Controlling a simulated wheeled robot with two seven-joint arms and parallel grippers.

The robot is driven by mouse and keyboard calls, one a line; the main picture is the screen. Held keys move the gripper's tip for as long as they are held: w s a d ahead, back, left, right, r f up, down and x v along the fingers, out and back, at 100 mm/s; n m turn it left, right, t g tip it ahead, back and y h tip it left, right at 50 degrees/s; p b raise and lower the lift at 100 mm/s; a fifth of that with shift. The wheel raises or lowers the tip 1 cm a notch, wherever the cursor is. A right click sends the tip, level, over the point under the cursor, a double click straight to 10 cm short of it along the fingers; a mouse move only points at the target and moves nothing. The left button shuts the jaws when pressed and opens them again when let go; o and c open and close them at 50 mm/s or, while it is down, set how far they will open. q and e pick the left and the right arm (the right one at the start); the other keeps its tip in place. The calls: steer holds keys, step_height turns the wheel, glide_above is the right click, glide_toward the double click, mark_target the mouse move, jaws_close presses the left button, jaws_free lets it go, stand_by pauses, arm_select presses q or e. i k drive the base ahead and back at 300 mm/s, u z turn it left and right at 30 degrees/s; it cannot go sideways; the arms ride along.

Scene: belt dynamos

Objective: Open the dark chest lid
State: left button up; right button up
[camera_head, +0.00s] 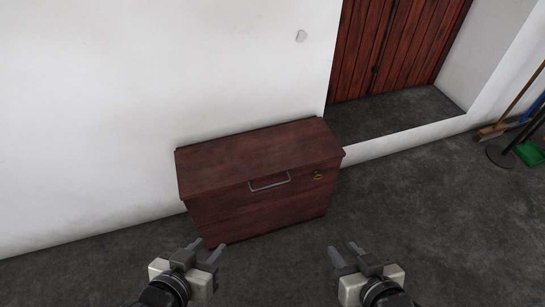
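The dark reddish-brown wooden chest (255,211) stands on the floor against the white wall in the head view. Its lid (258,155) lies flat and closed on top. A thin grey metal handle (270,184) sits at the lid's front edge, and a small brass-coloured fitting (318,177) is right of it. My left gripper (207,250) is open and empty, in front of the chest's lower left part. My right gripper (343,253) is open and empty, in front of and to the right of the chest. Neither touches the handle.
The white wall (90,110) runs behind the chest. A recessed red wooden door (395,45) is at the upper right. Brooms and a green dustpan (530,152) stand at the far right. The dark grey floor (430,220) is clear right of the chest.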

mark_target(206, 168)
steer(key=u, duration=2.25)
steer(key=i, duration=0.65)
steer(key=z, duration=2.25)
